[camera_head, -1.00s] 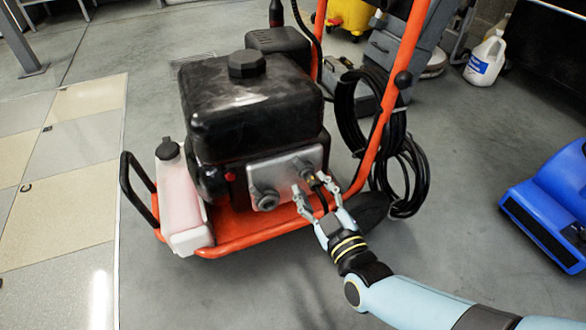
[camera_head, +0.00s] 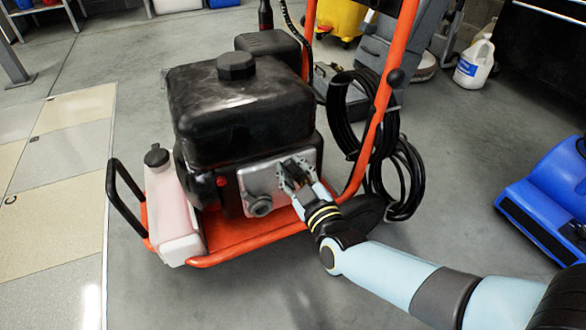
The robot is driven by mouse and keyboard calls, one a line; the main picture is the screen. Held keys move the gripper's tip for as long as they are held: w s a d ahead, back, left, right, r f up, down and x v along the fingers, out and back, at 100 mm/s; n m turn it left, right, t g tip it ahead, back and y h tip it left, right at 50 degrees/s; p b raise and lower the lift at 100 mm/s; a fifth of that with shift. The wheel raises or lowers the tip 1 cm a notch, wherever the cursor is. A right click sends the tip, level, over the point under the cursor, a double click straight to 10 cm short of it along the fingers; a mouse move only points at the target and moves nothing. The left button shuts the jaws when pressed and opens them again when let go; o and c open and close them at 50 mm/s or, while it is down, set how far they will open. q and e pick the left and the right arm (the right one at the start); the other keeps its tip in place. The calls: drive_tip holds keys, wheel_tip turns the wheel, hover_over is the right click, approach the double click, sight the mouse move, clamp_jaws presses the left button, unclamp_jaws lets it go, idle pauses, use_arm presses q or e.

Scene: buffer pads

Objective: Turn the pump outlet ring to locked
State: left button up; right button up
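The pressure washer's silver pump block (camera_head: 240,183) sits low on the front of the black engine, on the orange cart. A round grey fitting (camera_head: 258,205) shows at the block's lower left. My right gripper (camera_head: 293,172) is at the block's right side, its fingers a little apart at the place of the right-hand outlet. The fingers and palm hide the outlet ring there, so its turn position does not show. I cannot tell if the fingers press on it. My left gripper is not in view.
The orange cart frame (camera_head: 385,95) rises right of the pump, with coiled black hose (camera_head: 408,185) on it. A pink-filled tank (camera_head: 172,210) stands at the cart's left. A blue machine (camera_head: 550,200) is at far right. The grey floor in front is clear.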

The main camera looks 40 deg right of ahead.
clamp_jaws()
